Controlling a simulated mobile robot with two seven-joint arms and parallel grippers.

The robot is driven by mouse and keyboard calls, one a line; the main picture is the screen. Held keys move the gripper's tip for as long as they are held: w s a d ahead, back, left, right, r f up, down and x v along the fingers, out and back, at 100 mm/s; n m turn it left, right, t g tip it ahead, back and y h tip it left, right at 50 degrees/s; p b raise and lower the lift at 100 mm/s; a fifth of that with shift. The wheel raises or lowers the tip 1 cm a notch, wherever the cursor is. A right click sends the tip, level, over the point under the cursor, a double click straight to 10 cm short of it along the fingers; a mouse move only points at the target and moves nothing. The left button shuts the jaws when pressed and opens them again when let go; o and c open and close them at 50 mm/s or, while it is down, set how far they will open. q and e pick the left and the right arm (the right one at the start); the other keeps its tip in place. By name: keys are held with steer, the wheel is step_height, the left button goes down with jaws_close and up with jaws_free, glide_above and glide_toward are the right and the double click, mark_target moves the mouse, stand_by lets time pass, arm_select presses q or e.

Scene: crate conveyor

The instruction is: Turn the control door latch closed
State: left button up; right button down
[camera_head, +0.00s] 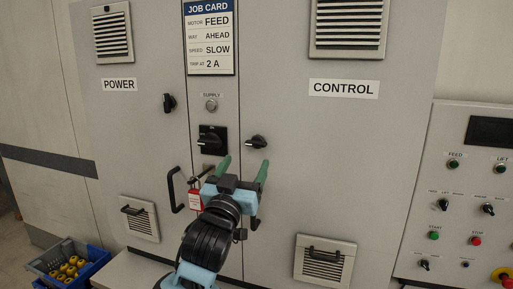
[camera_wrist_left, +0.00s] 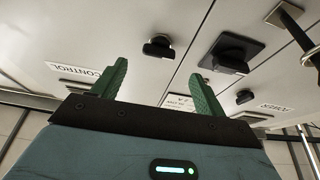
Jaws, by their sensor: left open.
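The control door latch (camera_head: 257,142) is a small black knob on the left edge of the control door (camera_head: 340,170). Its grip lies roughly horizontal, and the door looks flush with the cabinet. In the left wrist view the latch (camera_wrist_left: 159,46) shows beyond and between the two fingers. My left gripper (camera_head: 243,170) is open and empty, with green fingers spread just below the latch, pointing up toward the cabinet. The fingers also show in the left wrist view (camera_wrist_left: 158,78); they look apart from the latch. My right gripper is not in view.
The black supply switch (camera_head: 211,139) is left of the latch. A red tag (camera_head: 195,200) hangs beside the power door handle (camera_head: 173,190). A control panel (camera_head: 465,190) is at right; a blue crate (camera_head: 90,262) sits lower left.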

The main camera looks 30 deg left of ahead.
mark_target(255, 146)
arm_select(q)
steer(key=x, duration=0.7)
steer(key=shift+w+p, duration=0.2)
steer(key=shift+p, duration=0.15)
steer(key=c, duration=1)
